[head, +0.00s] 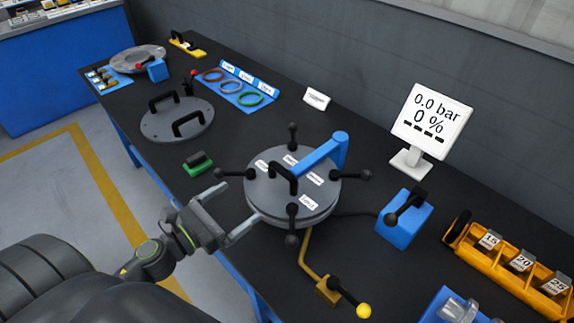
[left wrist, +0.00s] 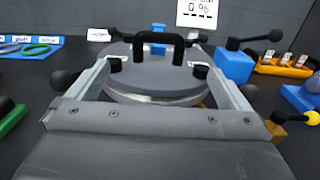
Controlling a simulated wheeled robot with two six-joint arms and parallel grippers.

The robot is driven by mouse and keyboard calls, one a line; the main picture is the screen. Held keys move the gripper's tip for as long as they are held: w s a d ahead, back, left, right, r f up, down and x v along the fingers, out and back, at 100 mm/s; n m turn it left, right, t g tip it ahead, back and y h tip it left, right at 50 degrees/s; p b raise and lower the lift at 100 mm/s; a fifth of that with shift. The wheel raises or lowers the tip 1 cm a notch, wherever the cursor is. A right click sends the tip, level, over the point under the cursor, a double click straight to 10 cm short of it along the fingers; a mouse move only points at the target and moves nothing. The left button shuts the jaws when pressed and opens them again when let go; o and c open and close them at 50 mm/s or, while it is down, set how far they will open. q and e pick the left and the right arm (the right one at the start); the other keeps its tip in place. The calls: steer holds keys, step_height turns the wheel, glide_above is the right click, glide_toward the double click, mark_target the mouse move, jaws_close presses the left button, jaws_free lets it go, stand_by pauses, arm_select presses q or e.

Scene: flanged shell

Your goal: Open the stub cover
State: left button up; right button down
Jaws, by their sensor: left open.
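The stub cover (head: 275,190) is a round grey lid on the flanged vessel, with a black bridge handle (head: 284,176) and small white labels. It looks closed and level. A blue swing arm (head: 322,150) reaches over it from behind. Several black-knobbed bolts (head: 292,136) stick out around its rim. My left gripper (head: 234,212) is open and empty at the cover's near left side. In the left wrist view, the cover (left wrist: 155,84) and its handle (left wrist: 158,44) appear ahead, between the open fingers (left wrist: 158,66). My right gripper is out of view.
A yellow-knobbed lever (head: 345,297) lies in front. A two-handled grey disc (head: 178,122), a green-based tool (head: 197,164), a ring tray (head: 238,88) and orange bins (head: 515,270) surround it.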

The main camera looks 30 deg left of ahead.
arm_select(q)
steer(key=p, duration=0.4)
glide_toward(279, 173)
steer(key=p+x, duration=0.4)
steer(key=x, duration=0.7)
steer(key=shift+w+d+r, duration=0.1)
steer(key=shift+w+d, duration=0.1)
steer(key=shift+w, duration=0.1)
steer(key=shift+w+d, duration=0.2)
steer(key=shift+w, duration=0.4)
steer(key=shift+c, duration=0.3)
steer(key=c, duration=1)
